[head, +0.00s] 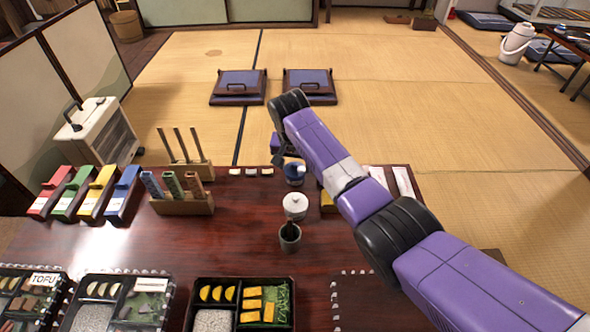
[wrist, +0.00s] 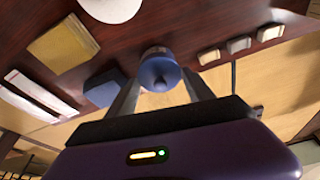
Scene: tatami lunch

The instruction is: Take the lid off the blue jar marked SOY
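The blue jar (head: 294,180) stands near the far edge of the dark table, just beyond a white lidded jar (head: 295,206). In the wrist view the blue jar's lid (wrist: 160,76) shows a round top with a pointed knob, and the lid sits on the jar. Only a small pale part of the label shows, and I cannot read it. My gripper (wrist: 162,86) has one finger on each side of the lid, tips close to its edges. I cannot tell whether they touch it. In the head view my arm and hand partly cover this spot.
A dark cup (head: 290,238) stands nearer on the table. A yellow block (wrist: 62,45) and a blue object (wrist: 105,87) lie beside the jar. Three small pale pieces (wrist: 239,44) lie on its other side. A wooden rack (head: 183,204) stands to the left.

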